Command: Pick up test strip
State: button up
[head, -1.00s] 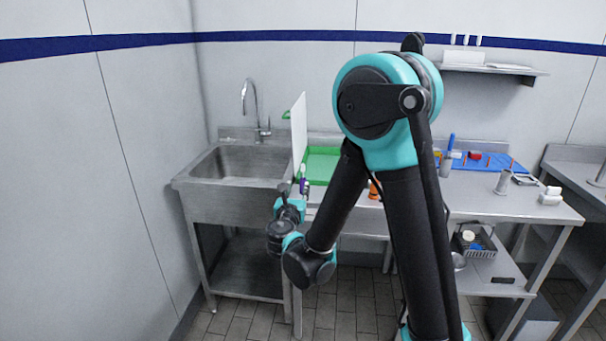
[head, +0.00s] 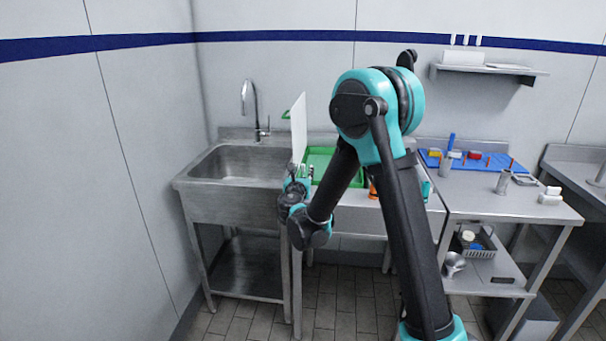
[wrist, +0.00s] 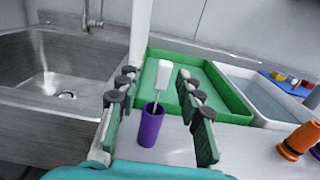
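A small purple cup (wrist: 151,126) stands on the steel counter in the wrist view. A white paddle-shaped piece (wrist: 163,74) on a thin stem stands upright in it; it may be the test strip, but I cannot tell for sure. My gripper (wrist: 157,84) is open, one dark-tipped green finger on each side of the white piece, with nothing held. In the head view my gripper (head: 305,172) is by the left end of the counter, and the cup is hidden or too small to make out.
A green tray (wrist: 225,98) lies behind, with a white board (head: 298,128) upright at its left. A sink (head: 240,166) is on the left. An orange piece (wrist: 301,140) stands at the right, before a pale bin (wrist: 268,97). Bare counter lies between.

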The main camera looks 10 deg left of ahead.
jog(key=w, duration=0.4)
jog(key=shift+d+f, duration=0.1)
jog(key=shift+f, duration=0.1)
grip_shut()
